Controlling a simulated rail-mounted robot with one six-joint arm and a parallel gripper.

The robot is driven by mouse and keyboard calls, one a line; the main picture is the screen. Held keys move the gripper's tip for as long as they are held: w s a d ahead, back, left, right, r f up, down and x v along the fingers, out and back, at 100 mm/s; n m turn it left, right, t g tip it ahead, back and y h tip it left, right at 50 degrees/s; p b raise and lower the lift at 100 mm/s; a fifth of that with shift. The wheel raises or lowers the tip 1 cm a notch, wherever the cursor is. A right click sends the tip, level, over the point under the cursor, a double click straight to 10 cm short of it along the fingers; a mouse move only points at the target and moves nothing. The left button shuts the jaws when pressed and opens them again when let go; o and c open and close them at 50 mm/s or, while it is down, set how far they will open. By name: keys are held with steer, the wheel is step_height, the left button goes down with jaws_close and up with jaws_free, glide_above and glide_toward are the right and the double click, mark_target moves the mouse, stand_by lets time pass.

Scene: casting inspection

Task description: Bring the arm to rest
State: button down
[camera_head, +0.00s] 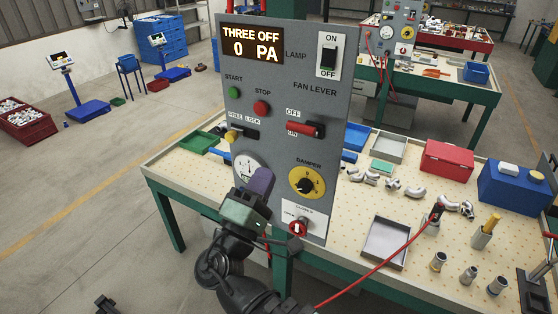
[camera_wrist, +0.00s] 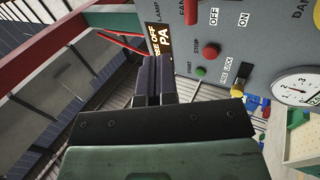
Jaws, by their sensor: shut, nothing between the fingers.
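My gripper (camera_head: 262,182) is in front of the lower part of a grey control panel (camera_head: 222,75) in the head view. Its fingers are shut with nothing between them, and they cover part of the round gauge (camera_head: 244,168). In the wrist view the shut fingers (camera_wrist: 153,78) point at the panel (camera_wrist: 222,70) near its lit display (camera_wrist: 158,38). The display reads "THREE OFF 0 PA". I cannot tell whether the fingertips touch the panel.
The panel stands at a pegboard table (camera_head: 412,182) with metal castings, an empty metal tray (camera_head: 385,243), a red box (camera_head: 446,160) and a blue box (camera_head: 515,188). A red cable (camera_head: 380,265) runs across the table's front. The floor (camera_head: 90,200) on the left is open.

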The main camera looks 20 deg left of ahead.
steer(key=shift+s+a+f, duration=0.1)
steer(key=shift+s, duration=0.35)
steer(key=shift+s+a+f, duration=0.1)
steer(key=shift+s, duration=0.35)
steer(key=w+d+f+m+g+b, duration=0.25)
steer(key=d+f+g, duration=0.3)
steer(key=f, duration=0.35)
steer(key=w+d+f+m+g+b, duration=0.1)
steer(key=w+d+f+m+g, duration=0.2)
steer(key=f+g, duration=0.55)
steer(key=w+d+f+m+g+b, duration=0.15)
steer(key=d+f+g, duration=0.35)
steer(key=f, duration=0.5)
steer(key=d+f+m+g+y+b, duration=0.2)
steer(key=d+f+m+b, duration=0.1)
steer(key=d, duration=0.7)
steer(key=w+d+f+m+g+y+b, duration=0.1)
steer(key=d+f+m, duration=0.4)
steer(key=d, duration=0.5)
steer(key=shift+w+f+m+g+y+b, duration=0.15)
steer(key=shift+f+m+g+y+b, duration=0.15)
steer(key=shift+f+g+y+b, duration=0.5)
